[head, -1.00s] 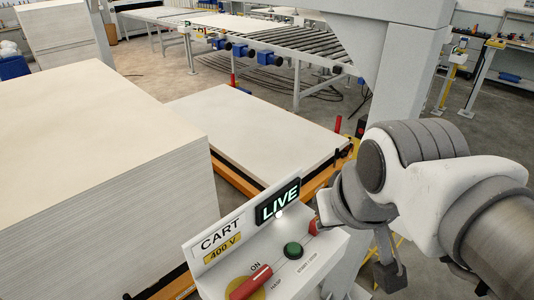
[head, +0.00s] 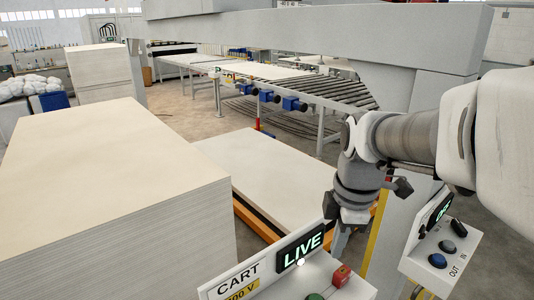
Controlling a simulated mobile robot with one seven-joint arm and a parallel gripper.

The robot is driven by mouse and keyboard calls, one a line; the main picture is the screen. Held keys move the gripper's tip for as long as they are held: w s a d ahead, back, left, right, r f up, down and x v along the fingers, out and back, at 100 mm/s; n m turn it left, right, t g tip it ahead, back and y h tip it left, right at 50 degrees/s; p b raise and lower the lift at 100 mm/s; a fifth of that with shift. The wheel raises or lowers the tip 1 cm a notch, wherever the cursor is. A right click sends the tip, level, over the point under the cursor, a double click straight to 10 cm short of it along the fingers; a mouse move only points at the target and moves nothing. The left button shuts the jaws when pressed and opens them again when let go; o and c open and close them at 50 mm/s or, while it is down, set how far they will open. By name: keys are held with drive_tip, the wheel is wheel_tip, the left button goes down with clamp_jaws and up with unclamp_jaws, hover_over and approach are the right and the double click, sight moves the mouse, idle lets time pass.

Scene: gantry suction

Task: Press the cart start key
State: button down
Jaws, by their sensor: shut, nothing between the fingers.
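The cart control box (head: 352,292) is at the bottom centre, cut off by the lower picture edge. Its sign (head: 238,280) reads CART, with a lit green LIVE display (head: 300,248). The green round start key (head: 315,296) shows only its top at the edge. A red button (head: 341,276) sits to its right. My gripper (head: 341,238) hangs down from my arm, above and behind the box, apart from the key.
A second control box (head: 440,262) with blue, grey and black controls, marked OUT and IN, stands to the right. A tall board stack (head: 120,190) fills the left. A low board stack (head: 270,175) lies behind the box, a roller conveyor (head: 320,95) beyond.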

sight(317, 299)
drive_tip(key=w+f+n, duration=0.1)
drive_tip(key=n, duration=0.1)
drive_tip(key=w+f+n+g, duration=0.1)
drive_tip(key=f+n, duration=0.1)
drive_tip(key=n, duration=0.1)
drive_tip(key=w+f+n, duration=0.1)
drive_tip(key=n, duration=0.2)
drive_tip(key=shift+w+d+f+g+y+b, duration=0.2)
drive_tip(key=shift+w+f+g+y+b, duration=0.1)
drive_tip(key=shift+g+b, duration=0.1)
drive_tip(key=f, duration=0.9)
drive_tip(key=a+f, duration=0.1)
drive_tip(key=f, duration=0.4)
drive_tip(key=shift+s+a, duration=0.1)
